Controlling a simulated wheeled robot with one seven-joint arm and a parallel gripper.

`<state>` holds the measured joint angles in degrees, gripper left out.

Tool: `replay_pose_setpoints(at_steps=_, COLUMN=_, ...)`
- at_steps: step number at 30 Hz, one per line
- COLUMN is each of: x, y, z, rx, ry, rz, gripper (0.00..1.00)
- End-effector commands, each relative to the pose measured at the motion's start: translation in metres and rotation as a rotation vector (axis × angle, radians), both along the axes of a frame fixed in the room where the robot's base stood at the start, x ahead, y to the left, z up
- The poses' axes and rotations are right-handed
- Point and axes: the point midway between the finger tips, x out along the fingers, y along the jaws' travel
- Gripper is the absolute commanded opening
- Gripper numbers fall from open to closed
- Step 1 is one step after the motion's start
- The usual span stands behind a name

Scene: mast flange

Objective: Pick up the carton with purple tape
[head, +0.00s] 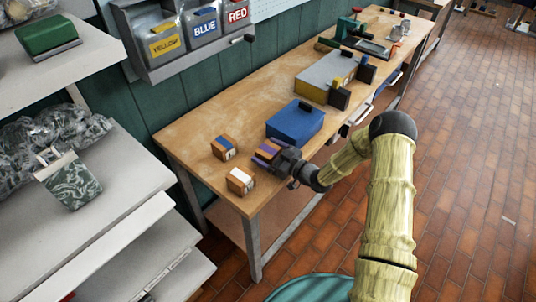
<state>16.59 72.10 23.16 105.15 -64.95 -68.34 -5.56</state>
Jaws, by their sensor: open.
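The carton with purple tape (267,152) is a small brown box on the near end of the wooden workbench. My gripper (272,155) reaches in from the right and is open right at this carton, partly covering it. I cannot tell whether the fingers touch the carton. A similar carton with blue tape (224,148) stands to its left, and one with white tape (241,180) stands in front, lower left.
A blue box (295,122) with a black handle sits just behind my gripper on the workbench (188,130). A grey and yellow case (325,78) stands farther back. Labelled bins (203,25) hang on the wall. White shelves (100,190) stand at left.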

Motion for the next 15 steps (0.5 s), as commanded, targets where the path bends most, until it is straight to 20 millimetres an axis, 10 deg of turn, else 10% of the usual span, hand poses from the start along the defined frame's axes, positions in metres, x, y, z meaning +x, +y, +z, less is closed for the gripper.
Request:
replay_pose_setpoints(at_steps=9, x=-0.0002, y=-0.0002, z=0.0001, rx=-0.001, ry=-0.001, rz=0.0, gripper=0.87)
replay_pose_setpoints(at_steps=15, x=-0.0002, y=-0.0002, z=0.0001, rx=-0.001, ry=-0.001, rz=0.0, gripper=0.48)
